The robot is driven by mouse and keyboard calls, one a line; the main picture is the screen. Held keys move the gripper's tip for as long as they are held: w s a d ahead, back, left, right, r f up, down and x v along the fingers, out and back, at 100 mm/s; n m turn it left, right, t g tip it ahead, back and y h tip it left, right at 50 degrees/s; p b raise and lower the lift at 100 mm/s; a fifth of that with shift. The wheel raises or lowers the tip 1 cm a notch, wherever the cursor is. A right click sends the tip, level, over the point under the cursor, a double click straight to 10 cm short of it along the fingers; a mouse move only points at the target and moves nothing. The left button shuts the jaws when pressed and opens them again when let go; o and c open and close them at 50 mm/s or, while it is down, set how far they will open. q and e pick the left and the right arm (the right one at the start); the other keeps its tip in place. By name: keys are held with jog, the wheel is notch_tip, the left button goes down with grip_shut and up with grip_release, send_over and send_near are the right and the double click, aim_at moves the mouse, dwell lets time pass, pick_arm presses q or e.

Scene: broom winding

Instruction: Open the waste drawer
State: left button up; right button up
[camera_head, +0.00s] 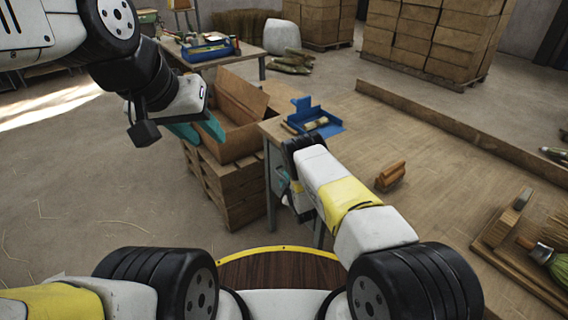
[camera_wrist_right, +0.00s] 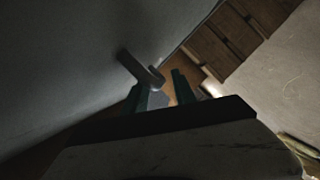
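The grey front or side panel of the workbench (camera_head: 273,180) shows at my right arm in the head view. In the right wrist view, a grey panel (camera_wrist_right: 70,60) fills the left, with a bar-shaped handle (camera_wrist_right: 140,68) standing out from it. Whether this panel is the waste drawer's front, I cannot tell. My right gripper (camera_wrist_right: 160,92) has its two teal fingers apart, close to the handle; whether they touch it is too dark to tell. In the head view it is mostly hidden by my forearm. My left gripper (camera_head: 198,130) is open and empty, near the cardboard box.
An open cardboard box (camera_head: 240,115) sits on a wooden pallet (camera_head: 225,185) left of the workbench. A blue tray (camera_head: 315,122) and an orange-brown block (camera_head: 390,176) lie on the bench top. A wooden board (camera_head: 490,150) edges the bench's far side.

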jog(key=shift+x, duration=0.8)
grip_shut()
dwell(0.9)
